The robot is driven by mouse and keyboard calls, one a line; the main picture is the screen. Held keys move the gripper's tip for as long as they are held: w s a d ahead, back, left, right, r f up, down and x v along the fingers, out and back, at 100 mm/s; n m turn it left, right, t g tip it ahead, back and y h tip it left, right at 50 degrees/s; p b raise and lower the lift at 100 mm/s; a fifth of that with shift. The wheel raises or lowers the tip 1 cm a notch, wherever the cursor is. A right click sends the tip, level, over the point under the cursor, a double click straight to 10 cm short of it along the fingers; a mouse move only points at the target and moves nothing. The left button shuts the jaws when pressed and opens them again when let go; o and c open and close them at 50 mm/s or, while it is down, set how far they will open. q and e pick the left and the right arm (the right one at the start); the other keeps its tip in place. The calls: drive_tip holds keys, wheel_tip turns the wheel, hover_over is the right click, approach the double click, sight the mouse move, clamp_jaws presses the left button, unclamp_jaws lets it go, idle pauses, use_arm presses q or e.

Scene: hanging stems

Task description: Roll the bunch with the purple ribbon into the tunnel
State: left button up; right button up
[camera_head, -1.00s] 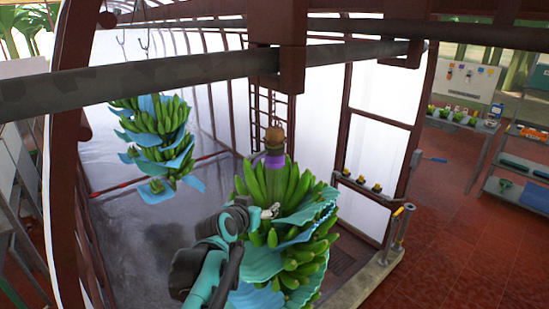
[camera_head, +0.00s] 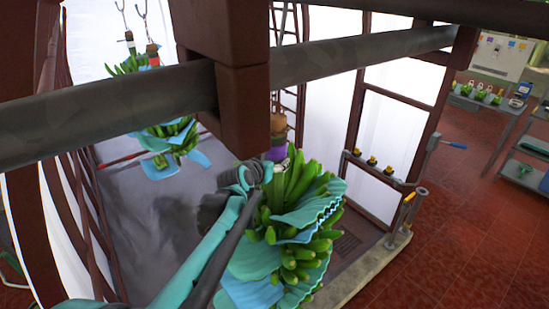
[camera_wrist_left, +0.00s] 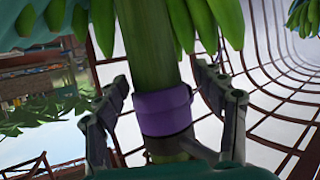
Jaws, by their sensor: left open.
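The bunch with the purple ribbon (camera_head: 300,225) hangs by its stem below the overhead rail, green bananas with blue sheets between them. Its purple ribbon (camera_head: 277,153) wraps the stem just above the fruit and shows large in the left wrist view (camera_wrist_left: 163,112). My left gripper (camera_head: 281,165) is at the stem by the ribbon. In the left wrist view its open fingers (camera_wrist_left: 172,105) stand on either side of the stem, not closed on it. The tunnel (camera_head: 330,85) has white walls and brown frames behind the bunch. My right gripper is not in view.
The grey overhead rail (camera_head: 365,55) crosses the view, with a brown post (camera_head: 238,100) hanging in front. Other bunches (camera_head: 172,135) hang inside the tunnel at left, one with a red ribbon. A low sill and posts (camera_head: 408,215) stand right of the bunch.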

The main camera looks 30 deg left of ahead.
use_arm(q)
drive_tip(key=x, duration=0.2)
drive_tip(key=shift+w+f, duration=0.15)
drive_tip(key=shift+w, duration=0.2)
drive_tip(key=shift+w+a+f, duration=0.1)
drive_tip(key=shift+w+f, duration=0.05)
drive_tip(key=shift+w, duration=0.15)
drive_tip(key=shift+c, duration=0.3)
